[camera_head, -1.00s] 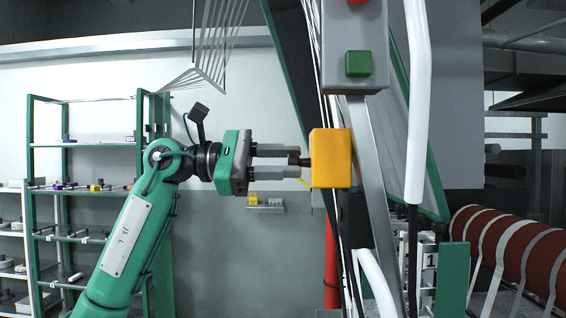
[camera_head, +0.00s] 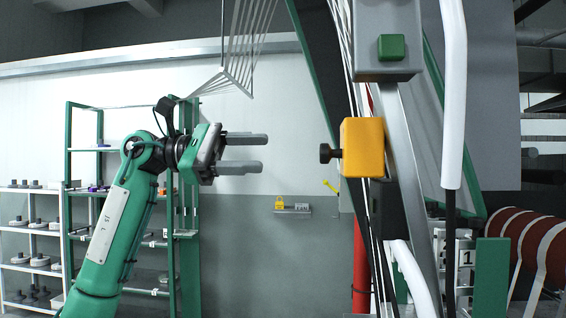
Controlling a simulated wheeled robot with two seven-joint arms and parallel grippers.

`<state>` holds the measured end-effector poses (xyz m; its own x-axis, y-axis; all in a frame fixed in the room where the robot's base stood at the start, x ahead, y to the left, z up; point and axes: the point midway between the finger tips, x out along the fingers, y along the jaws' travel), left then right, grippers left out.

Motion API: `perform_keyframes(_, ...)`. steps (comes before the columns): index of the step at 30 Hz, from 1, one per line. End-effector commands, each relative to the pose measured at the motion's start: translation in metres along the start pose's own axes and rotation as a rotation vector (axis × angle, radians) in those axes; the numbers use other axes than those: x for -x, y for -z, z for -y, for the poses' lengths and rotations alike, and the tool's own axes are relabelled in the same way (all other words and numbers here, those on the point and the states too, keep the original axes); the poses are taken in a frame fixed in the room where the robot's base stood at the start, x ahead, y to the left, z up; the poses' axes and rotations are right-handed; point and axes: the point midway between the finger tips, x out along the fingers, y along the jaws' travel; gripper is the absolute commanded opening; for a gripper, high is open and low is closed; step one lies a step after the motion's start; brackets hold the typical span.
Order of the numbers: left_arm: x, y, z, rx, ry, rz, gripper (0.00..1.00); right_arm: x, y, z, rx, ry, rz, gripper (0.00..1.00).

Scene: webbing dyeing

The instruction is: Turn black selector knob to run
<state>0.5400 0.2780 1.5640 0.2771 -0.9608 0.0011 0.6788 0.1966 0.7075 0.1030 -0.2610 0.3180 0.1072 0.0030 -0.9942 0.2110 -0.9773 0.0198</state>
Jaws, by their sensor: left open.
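The black selector knob (camera_head: 326,153) sticks out from the left side of a yellow box (camera_head: 362,147) on the machine's grey post. My left gripper (camera_head: 264,153) is open and empty, to the left of the knob at about its height. A clear gap lies between its fingertips and the knob. No run marking can be read on the box. My right gripper is not in the picture.
A grey panel with a green button (camera_head: 391,47) sits above the yellow box. A white tube (camera_head: 453,100) runs down on the right. A green shelf rack (camera_head: 83,170) stands behind my left arm. A small wall ledge (camera_head: 293,208) holds a yellow padlock.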

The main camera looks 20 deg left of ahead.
Motion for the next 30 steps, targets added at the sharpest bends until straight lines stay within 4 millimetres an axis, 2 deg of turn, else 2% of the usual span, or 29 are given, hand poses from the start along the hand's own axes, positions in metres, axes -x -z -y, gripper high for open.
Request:
perform_keyframes(4,0.02,0.001,0.0,0.001,-0.001,0.0,0.51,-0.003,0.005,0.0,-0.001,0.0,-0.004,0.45)
perform_keyframes(10,0.029,0.0,0.0,0.0,0.0,0.001,0.51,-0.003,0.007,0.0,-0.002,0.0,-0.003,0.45)
perform_keyframes(25,0.027,0.001,0.0,0.005,0.0,0.004,0.51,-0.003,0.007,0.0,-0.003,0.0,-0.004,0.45)
perform_keyframes(30,0.007,0.017,0.006,0.095,-0.024,0.088,0.51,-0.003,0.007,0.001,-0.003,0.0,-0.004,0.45)
